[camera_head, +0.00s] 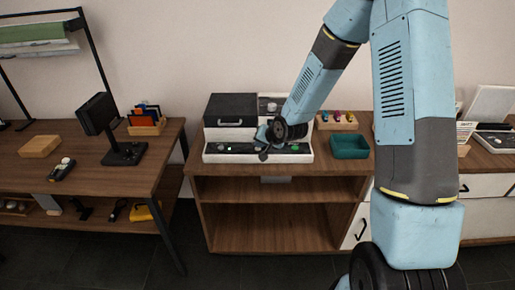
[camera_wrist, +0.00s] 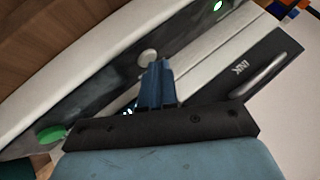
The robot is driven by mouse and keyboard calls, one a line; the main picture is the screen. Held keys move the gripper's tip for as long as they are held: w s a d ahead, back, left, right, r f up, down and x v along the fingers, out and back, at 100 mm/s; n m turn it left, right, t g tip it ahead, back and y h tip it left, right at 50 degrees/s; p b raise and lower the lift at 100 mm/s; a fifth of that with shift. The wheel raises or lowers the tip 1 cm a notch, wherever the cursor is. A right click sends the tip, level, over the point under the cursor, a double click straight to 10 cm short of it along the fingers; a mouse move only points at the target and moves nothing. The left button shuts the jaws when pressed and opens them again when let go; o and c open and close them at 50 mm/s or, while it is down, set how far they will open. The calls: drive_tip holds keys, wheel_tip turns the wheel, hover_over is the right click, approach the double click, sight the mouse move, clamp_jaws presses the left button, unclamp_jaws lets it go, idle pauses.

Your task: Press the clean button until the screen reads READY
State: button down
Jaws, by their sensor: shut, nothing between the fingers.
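A white printer-like machine (camera_head: 212,158) stands on the wooden cabinet in the head view. Its dark front panel (camera_wrist: 95,85) carries a round pale button (camera_wrist: 148,57), a green button (camera_wrist: 52,133) and a small lit green spot (camera_wrist: 218,6). A small lit display (camera_wrist: 129,109) shows partly beside my fingers; its text cannot be read. I cannot read any label naming the clean button. My gripper (camera_wrist: 158,66) is shut and empty, its fingertips close to the pale button; I cannot tell if they touch. In the head view my gripper (camera_head: 263,154) is low over the panel.
A dark block marked INK with a handle (camera_wrist: 265,75) adjoins the panel. A teal tray (camera_head: 350,146) and a wooden holder with coloured items (camera_head: 337,121) stand to the right. A desk with a dark monitor (camera_head: 98,114) is at left.

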sight(260, 149)
drive_tip(key=shift+r, duration=0.8)
drive_tip(key=shift+r, duration=0.15)
drive_tip(key=shift+r, duration=2.4)
